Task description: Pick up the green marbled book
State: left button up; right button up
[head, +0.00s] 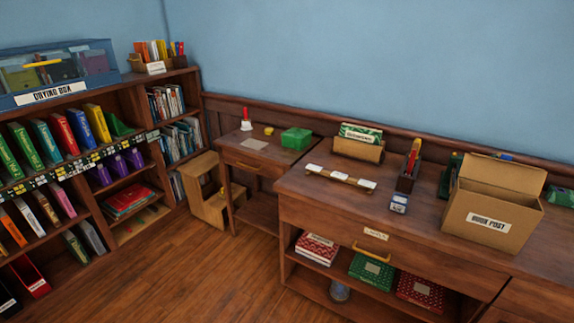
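No book is plainly marked as the green marbled one. A green patterned book or box (372,270) with a pale label lies flat on the open shelf under the large desk, between two red patterned ones. A green and white item (360,134) with lettering stands in a wooden holder on the desk. A plain-looking green block (296,138) lies on the small side table. Several green books (27,146) stand upright in the left bookcase. Neither of my grippers is in view.
The desk (300,183) carries a label strip, a pen holder (407,176) and an open cardboard box (490,212) marked "BOOK POST". A wooden step stool (208,196) stands between the bookcase and side table. The wood floor (190,270) in front is clear.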

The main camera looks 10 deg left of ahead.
aim_at(372, 136)
jog(key=u, duration=0.45)
jog(key=i, duration=1.75)
jog(key=z, duration=0.85)
jog(key=i, duration=0.35)
jog(key=z, duration=0.4)
